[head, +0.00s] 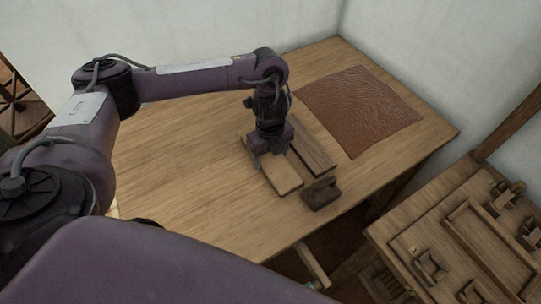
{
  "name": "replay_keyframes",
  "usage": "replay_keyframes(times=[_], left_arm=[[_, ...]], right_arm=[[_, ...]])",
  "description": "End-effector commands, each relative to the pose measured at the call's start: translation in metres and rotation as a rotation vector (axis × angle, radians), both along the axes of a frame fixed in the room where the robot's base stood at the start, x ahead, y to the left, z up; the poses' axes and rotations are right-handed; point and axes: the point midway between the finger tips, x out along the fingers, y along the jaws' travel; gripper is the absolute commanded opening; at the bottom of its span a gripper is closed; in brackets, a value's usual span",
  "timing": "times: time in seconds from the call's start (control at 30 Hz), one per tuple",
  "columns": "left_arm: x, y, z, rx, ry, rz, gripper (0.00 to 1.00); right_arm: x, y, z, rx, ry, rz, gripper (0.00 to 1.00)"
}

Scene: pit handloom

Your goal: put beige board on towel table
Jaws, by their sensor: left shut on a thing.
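The beige board (283,180) is at the middle of the wooden table (190,165), under my left gripper (268,158). It looks flat, on or very close to the tabletop; I cannot tell if there is a gap. My left gripper points down and is shut on the board near its far end, and its body hides part of the board. The reddish-brown towel (360,108) lies spread on the right part of the same table, apart from the board. My right gripper is not in view.
A darker brown board (312,145) lies close to the right of the beige one. A small dark brown block (321,194) sits near the table's front edge. A wooden bench with fittings (470,235) stands at the lower right. White walls close off the back. The table's left part is clear.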

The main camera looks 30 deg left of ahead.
Motion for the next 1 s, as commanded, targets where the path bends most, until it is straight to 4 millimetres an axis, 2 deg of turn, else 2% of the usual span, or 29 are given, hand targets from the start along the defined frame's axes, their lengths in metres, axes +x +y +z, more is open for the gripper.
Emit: replay_keyframes(times=[0.33, 0.37, 0.5, 0.83, 1.0], left_arm=[[0.000, 0.000, -0.003, -0.001, -0.001, 0.000, 0.39], [0.000, 0.000, -0.002, -0.001, -0.001, 0.000, 0.71], [0.000, 0.000, -0.002, -0.001, -0.001, -0.001, 0.89], [0.001, 0.000, 0.002, 0.000, -0.002, -0.001, 0.89], [0.002, 0.000, 0.028, 0.001, -0.006, -0.002, 0.89]], right_arm=[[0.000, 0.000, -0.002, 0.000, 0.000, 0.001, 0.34], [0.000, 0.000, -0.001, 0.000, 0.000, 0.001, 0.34], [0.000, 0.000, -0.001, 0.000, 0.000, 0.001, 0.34], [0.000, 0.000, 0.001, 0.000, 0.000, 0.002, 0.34], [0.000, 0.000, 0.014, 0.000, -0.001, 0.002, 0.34]])
